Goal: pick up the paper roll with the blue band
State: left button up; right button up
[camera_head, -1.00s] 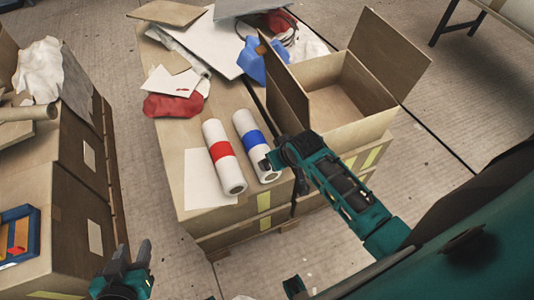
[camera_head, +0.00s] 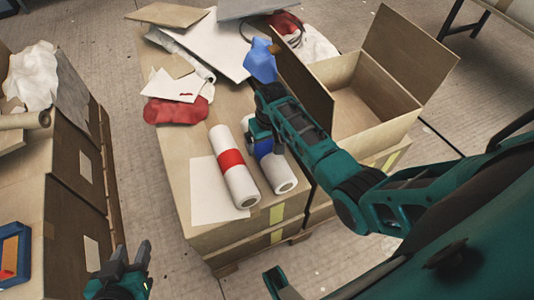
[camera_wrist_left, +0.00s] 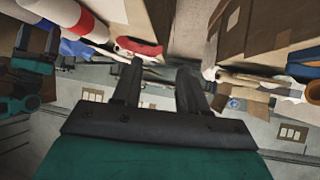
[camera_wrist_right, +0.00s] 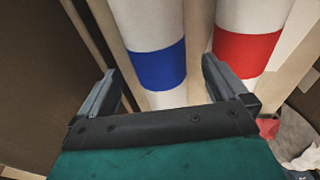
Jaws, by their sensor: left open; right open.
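The paper roll with the blue band (camera_head: 279,176) lies on the cardboard-topped stack, beside the roll with the red band (camera_head: 236,178). My right gripper (camera_head: 259,137) is over its banded part and hides much of the band in the head view. In the right wrist view the blue-banded roll (camera_wrist_right: 155,55) shows between the two open fingers, with nothing gripped; the red-banded roll (camera_wrist_right: 247,45) is to the right. My left gripper (camera_head: 132,254) is open and empty, low in the gap between the two stacks. It also shows in the left wrist view (camera_wrist_left: 158,75).
An open cardboard box (camera_head: 365,113) stands right of the rolls, close to my right arm. A blue cloth (camera_head: 260,62), red cloth (camera_head: 176,110) and white sheets (camera_head: 228,45) lie behind. Another stack (camera_head: 75,190) stands at left.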

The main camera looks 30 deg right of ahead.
aim_at(267, 146)
jog(key=f, duration=0.1)
jog(key=f+b, duration=0.1)
jog(key=f, duration=0.1)
jog(key=f+b, duration=0.1)
jog(key=shift+w+d+f, duration=0.1)
jog(key=shift+w+f, duration=0.2)
jog(key=shift+f+b, duration=0.3)
jog(key=shift+f, duration=0.05)
pick_arm(q)
jog(key=shift+w+d+f, duration=0.2)
jog(key=shift+w+f, duration=0.3)
jog(key=shift+f, duration=0.1)
pick_arm(e)
jog(key=c, duration=0.6)
pick_arm(q)
jog(key=shift+s+f, duration=0.2)
pick_arm(e)
jog(key=shift+r, duration=0.1)
jog(key=c, duration=0.7)
